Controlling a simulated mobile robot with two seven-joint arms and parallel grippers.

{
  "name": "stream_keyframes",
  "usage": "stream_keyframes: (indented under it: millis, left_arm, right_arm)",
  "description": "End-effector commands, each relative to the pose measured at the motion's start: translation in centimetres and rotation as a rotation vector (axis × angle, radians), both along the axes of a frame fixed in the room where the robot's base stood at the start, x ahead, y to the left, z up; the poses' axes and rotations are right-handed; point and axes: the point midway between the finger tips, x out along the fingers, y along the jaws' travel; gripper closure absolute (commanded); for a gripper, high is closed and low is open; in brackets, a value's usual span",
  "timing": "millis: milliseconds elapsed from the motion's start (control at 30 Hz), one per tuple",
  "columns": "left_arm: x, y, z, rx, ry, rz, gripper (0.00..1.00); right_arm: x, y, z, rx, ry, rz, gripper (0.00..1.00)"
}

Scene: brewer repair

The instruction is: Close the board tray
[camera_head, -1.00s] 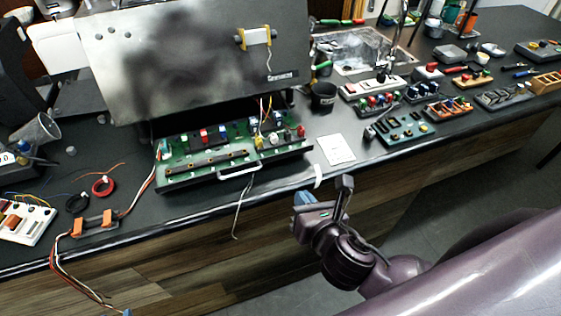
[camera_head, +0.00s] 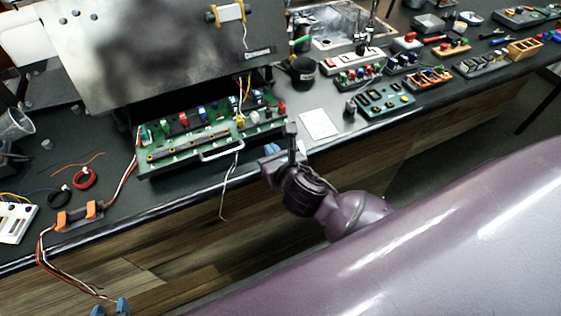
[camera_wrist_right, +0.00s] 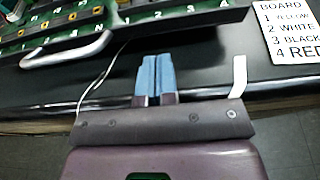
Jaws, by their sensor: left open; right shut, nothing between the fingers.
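The board tray (camera_head: 160,168) sticks out from under the scorched metal panel, carrying a green circuit board with coloured parts. Its silver handle (camera_head: 222,152) is on the front edge and also shows in the right wrist view (camera_wrist_right: 70,52). My right gripper (camera_head: 272,149) is shut and empty, in front of the tray and to the right of the handle. In the right wrist view its blue fingertips (camera_wrist_right: 155,72) are together, apart from the handle. My left gripper (camera_head: 110,308) is open at the bottom left edge, with only its blue fingertips showing.
The scorched panel (camera_head: 150,50) stands over the tray's back. A white label card (camera_head: 319,124) lies right of the tray, near a black cup (camera_head: 302,72) and small boards. Loose wires hang over the counter edge at left, and a thin cable hangs below the handle.

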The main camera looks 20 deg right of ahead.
Motion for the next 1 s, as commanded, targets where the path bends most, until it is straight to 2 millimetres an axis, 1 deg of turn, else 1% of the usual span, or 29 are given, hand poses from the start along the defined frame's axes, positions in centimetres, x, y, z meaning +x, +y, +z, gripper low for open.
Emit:
stream_keyframes:
  millis: [33, 100, 300, 433, 833, 933, 1000]
  left_arm:
    - [0.0, 0.0, 0.1, 0.000, 0.000, 0.000, 0.57]
    - [0.0, 0.0, 0.1, 0.000, 0.000, 0.000, 0.57]
    - [0.0, 0.0, 0.2, 0.000, 0.000, 0.000, 0.57]
    - [-0.1, 0.0, 0.2, 0.000, 0.000, 0.000, 0.57]
    - [-0.1, 0.0, 0.2, 0.001, 0.001, 0.000, 0.57]
    - [-0.1, 0.0, 0.2, 0.001, 0.001, 0.000, 0.57]
    - [-0.1, 0.0, 0.3, 0.001, 0.001, 0.000, 0.57]
  right_arm:
    - [0.9, 0.0, 0.1, 0.001, -0.001, 0.000, 1.00]
    - [1.8, 0.0, 0.1, 0.001, -0.001, 0.000, 1.00]
    - [3.5, 0.0, 0.0, 0.001, 0.001, 0.000, 1.00]
    - [3.8, 0.0, 0.0, 0.001, 0.000, 0.000, 1.00]
    - [4.0, 0.0, 0.0, 0.000, 0.000, 0.001, 1.00]
    - [4.7, 0.0, 0.0, -0.001, 0.000, 0.000, 1.00]
    - [5.4, 0.0, 0.1, -0.002, -0.001, 0.001, 1.00]
